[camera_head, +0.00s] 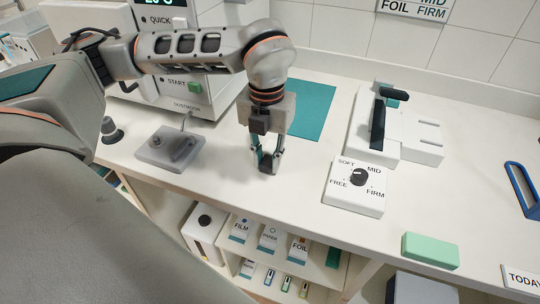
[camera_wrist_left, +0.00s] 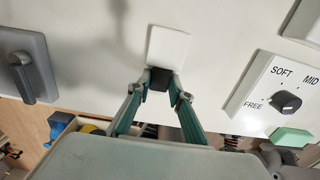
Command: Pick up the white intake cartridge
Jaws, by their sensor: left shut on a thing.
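In the left wrist view, the white intake cartridge (camera_wrist_left: 168,47) appears as a pale square plate with a dark block (camera_wrist_left: 160,78) at its near edge. My left gripper (camera_wrist_left: 163,93) is shut on this dark block, with one teal-lined finger on each side. In the head view, my left gripper (camera_head: 267,165) points down close over the white counter, with the dark block between its fingertips. The white part is hard to make out there against the counter. I cannot tell whether the cartridge touches the counter. My right gripper is not in view.
A grey block with a lever (camera_head: 168,148) stands left of the gripper. A white dial box (camera_head: 355,188) and a white slide unit (camera_head: 385,135) stand to the right. A teal mat (camera_head: 312,105) lies behind. The counter's front edge (camera_head: 250,206) is near, above shelves with labelled boxes.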

